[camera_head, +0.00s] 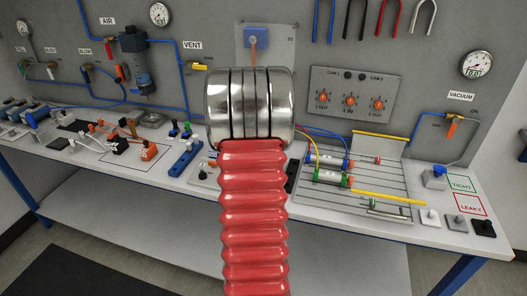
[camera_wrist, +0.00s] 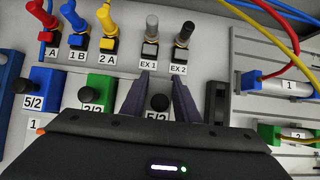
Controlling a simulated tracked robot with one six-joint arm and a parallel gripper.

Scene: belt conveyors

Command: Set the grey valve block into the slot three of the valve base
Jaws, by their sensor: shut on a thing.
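My gripper (camera_wrist: 164,84) shows in the wrist view, its two dark fingers reaching in from the lower edge and shut on a block with a black knob and a white 5/2 label (camera_wrist: 157,103). This looks like the grey valve block, but its body is mostly hidden by the fingers and my gripper's housing. To its left stand a green block (camera_wrist: 101,88) with a 3/2 label and a blue block (camera_wrist: 39,83) with a 5/2 label. I cannot make out the valve base or its slot three for certain. In the camera_head view, my arm hides the middle of the bench.
Behind the fingers stand several coloured plugs, among them a grey one labelled EX 1 (camera_wrist: 151,38) and a black one labelled EX 2 (camera_wrist: 182,42). A black part (camera_wrist: 216,102) is close at right. A slotted panel (camera_head: 340,190) carries cylinders and hoses.

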